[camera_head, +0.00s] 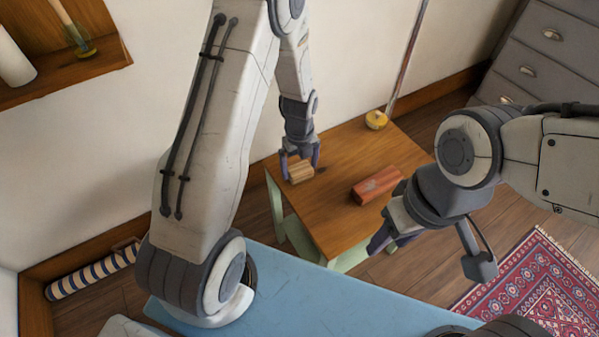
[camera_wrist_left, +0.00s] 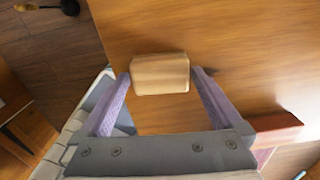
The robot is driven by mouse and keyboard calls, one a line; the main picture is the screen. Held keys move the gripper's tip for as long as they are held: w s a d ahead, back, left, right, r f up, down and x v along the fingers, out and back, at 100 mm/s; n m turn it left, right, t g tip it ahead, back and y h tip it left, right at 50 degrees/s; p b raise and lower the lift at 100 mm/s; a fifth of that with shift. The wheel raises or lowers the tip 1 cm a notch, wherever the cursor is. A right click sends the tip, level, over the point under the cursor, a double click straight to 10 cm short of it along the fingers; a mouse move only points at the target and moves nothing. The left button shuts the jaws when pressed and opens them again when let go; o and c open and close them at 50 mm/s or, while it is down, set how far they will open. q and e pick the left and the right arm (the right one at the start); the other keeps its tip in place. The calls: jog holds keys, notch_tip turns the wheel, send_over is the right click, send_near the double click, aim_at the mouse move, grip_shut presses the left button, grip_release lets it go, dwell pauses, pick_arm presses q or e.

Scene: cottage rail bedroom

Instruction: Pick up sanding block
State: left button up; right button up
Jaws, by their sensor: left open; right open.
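The sanding block, a small tan wooden block (camera_head: 300,172), lies on the wooden table top (camera_head: 345,150) near its left edge. It also shows in the left wrist view (camera_wrist_left: 160,73). My left gripper (camera_head: 301,164) points down at it and is open, with one purple finger on each side of the block's near part. In the left wrist view a gap shows between the block and the right finger; contact at the left finger is unclear. My right gripper (camera_head: 393,243) is open and empty by the table's front right edge.
A reddish block (camera_head: 377,186) lies right of the sanding block and also shows in the left wrist view (camera_wrist_left: 277,127). A small yellow round item (camera_head: 376,120) is at the table's back corner. A blue surface (camera_head: 320,295) lies in front. A patterned rug (camera_head: 535,285) is at right.

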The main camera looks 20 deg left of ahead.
aim_at(300, 168)
pick_arm(q)
jog(key=shift+f, duration=0.7)
jog(key=c, duration=1.1)
jog(key=shift+r, duration=0.15)
notch_tip(300, 168, up, 4)
jog(key=shift+w+r+p, duration=0.1)
jog(key=shift+r+p, duration=0.15)
jog(key=shift+p, duration=0.15)
jog(key=d+r, duration=0.2)
jog(key=d, duration=0.2)
jog(key=d+r, duration=0.2)
jog(key=d, duration=0.2)
jog(key=d+r, duration=0.2)
jog(key=d, duration=0.1)
jog(key=shift+w+d+r+p, duration=0.15)
jog(key=shift+w+d+p, duration=0.15)
jog(key=shift+d, duration=0.1)
